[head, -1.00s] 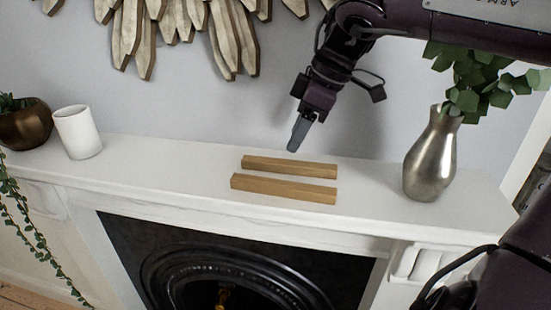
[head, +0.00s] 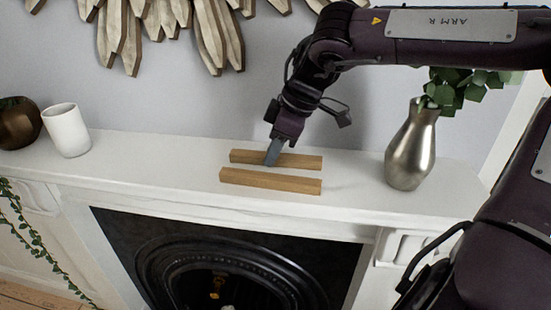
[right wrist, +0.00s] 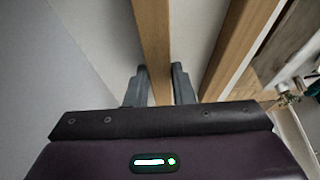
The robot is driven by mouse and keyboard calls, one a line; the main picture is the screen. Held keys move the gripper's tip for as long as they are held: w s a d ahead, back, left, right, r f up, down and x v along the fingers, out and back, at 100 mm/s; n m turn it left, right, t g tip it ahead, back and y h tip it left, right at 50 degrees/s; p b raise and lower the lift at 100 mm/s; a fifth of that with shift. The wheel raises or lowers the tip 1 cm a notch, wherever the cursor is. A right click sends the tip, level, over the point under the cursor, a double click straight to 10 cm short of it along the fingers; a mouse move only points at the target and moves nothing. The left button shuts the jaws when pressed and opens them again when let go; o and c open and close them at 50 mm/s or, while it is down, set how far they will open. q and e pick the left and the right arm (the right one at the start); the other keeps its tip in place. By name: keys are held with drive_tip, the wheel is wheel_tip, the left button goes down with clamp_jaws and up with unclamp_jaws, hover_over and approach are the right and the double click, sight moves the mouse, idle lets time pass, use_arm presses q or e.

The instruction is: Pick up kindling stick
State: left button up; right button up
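Two light brown kindling sticks lie side by side on the white mantel, the back stick (head: 300,161) nearer the wall and the front stick (head: 270,181) nearer the edge. My right gripper (head: 269,161) points down over the back stick, one finger across its front face. In the right wrist view the fingers of my right gripper (right wrist: 160,75) lie close on either side of the back stick (right wrist: 153,35), with no clear gap. The stick still rests on the mantel. The front stick (right wrist: 238,45) is to the right there, apart from the fingers. My left gripper is not in view.
On the mantel (head: 140,158), a metal vase (head: 410,150) with leaves stands right, and a white cup (head: 67,130) and bronze pot (head: 18,125) stand left. A wooden wall decoration (head: 210,30) hangs above. A dark fireplace (head: 210,250) opens below. Mantel between cup and sticks is clear.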

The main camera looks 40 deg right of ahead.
clamp_jaws()
